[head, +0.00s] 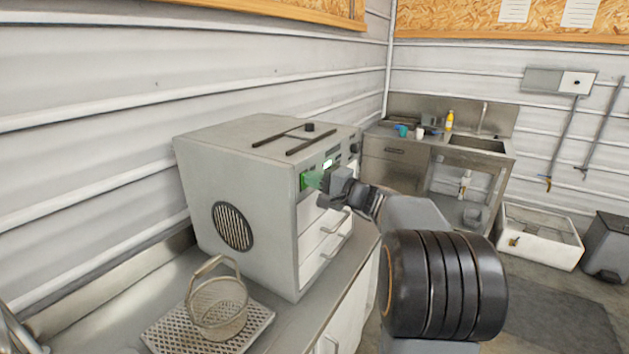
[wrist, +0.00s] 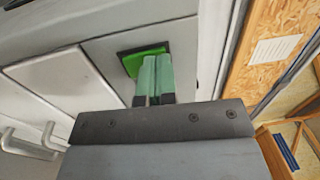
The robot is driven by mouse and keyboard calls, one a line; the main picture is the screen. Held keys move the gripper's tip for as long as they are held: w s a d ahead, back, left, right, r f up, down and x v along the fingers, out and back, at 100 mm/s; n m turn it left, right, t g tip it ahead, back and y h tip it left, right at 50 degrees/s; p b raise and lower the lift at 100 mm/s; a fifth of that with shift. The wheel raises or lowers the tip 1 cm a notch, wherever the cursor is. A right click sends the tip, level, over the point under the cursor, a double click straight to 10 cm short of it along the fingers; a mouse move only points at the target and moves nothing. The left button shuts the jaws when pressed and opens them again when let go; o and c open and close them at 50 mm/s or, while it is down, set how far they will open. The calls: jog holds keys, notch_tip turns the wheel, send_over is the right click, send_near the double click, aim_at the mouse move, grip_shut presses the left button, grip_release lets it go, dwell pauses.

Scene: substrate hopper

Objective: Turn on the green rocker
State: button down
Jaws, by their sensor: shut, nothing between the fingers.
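The green rocker (wrist: 136,62) is on the front panel of the grey machine, largely behind my fingers in the wrist view. In the head view the green rocker (head: 304,181) shows at the left end of the machine's front, near its top. My gripper (wrist: 159,62) is shut and empty, its two green fingertips side by side over the rocker. In the head view my gripper (head: 315,179) points left at the rocker. I cannot tell whether the tips touch it. The grey machine (head: 243,160) stands on the counter.
A wire basket (head: 217,304) stands on a perforated tray (head: 165,335) at the counter's front left. Drawers with handles (head: 325,245) are below the panel. A sink unit (head: 430,165) stands at the back, with a white tub (head: 540,240) on the floor to its right.

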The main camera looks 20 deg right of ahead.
jog(key=r+b+v, duration=0.3)
jog(key=b+v, duration=0.1)
jog(key=v, duration=0.9)
jog(key=shift+s+d, duration=0.25)
jog(key=shift+s, duration=0.2)
jog(key=s+a+f+g+h, duration=0.2)
jog(key=a+f+g+h, duration=0.15)
jog(key=f, duration=0.55)
jog(key=s+a+f+g+h, duration=0.25)
jog(key=f+g, duration=0.25)
jog(key=f, duration=0.3)
jog(key=s+a+f+n+g+h, duration=0.3)
jog(key=s+a+f+n, duration=0.3)
jog(key=s+a+n, duration=0.3)
jog(key=shift+s+a+n+h, duration=0.4)
jog(key=shift+a+n+h, duration=0.55)
jog(key=shift+a, duration=0.8)
